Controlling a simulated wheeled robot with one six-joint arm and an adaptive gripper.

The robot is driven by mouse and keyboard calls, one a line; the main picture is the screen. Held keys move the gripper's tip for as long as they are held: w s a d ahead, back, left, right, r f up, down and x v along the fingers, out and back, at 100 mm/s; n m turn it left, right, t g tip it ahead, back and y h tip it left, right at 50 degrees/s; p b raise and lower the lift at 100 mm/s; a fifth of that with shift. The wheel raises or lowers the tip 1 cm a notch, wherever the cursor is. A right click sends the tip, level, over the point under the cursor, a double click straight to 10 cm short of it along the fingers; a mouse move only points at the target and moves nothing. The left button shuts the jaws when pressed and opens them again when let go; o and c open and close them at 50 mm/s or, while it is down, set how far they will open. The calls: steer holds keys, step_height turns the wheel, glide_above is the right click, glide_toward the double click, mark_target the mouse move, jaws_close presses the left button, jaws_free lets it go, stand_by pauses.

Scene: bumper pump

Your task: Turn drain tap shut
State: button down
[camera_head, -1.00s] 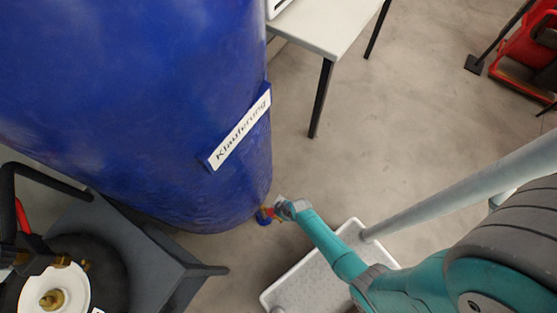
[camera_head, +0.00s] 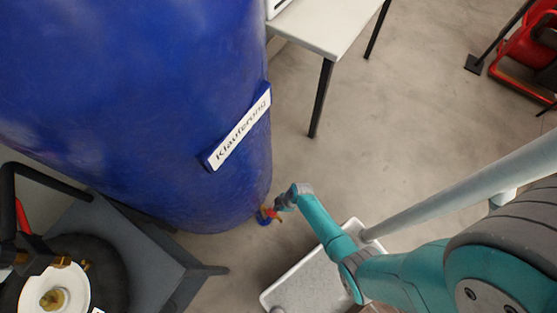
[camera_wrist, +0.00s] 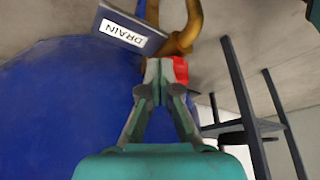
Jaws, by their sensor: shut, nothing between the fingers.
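The drain tap sits low on the blue tank (camera_head: 130,110). In the head view its red handle (camera_head: 273,213) shows just left of my gripper (camera_head: 281,203). In the wrist view the brass tap body (camera_wrist: 187,32) curves at the top, with the red handle (camera_wrist: 181,70) beside the fingertips. A tag reading DRAIN (camera_wrist: 124,34) hangs by the tap. My gripper (camera_wrist: 160,72) is shut and empty, its tips at the left side of the red handle. I cannot tell whether they touch it.
A white tray (camera_head: 275,295) lies on the floor below my arm. A table (camera_head: 325,30) with black legs stands at the upper right. A grey stand (camera_head: 165,262) is at the lower left. Open floor (camera_head: 400,130) lies to the right.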

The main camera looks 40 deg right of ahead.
steer(key=n, duration=0.2)
steer(key=w+n+g, duration=0.1)
steer(key=n+g, duration=0.1)
steer(key=n, duration=0.1)
steer(key=shift+w+n+y, duration=0.3)
steer(key=shift+w+y, duration=0.05)
steer(key=shift+y, duration=0.05)
steer(key=n, duration=0.1)
steer(key=n+g, duration=0.1)
steer(key=n, duration=0.2)
steer(key=shift+w+a+g, duration=0.3)
steer(key=shift+w, duration=0.1)
steer(key=shift+w+a, duration=0.1)
steer(key=shift+w, duration=0.05)
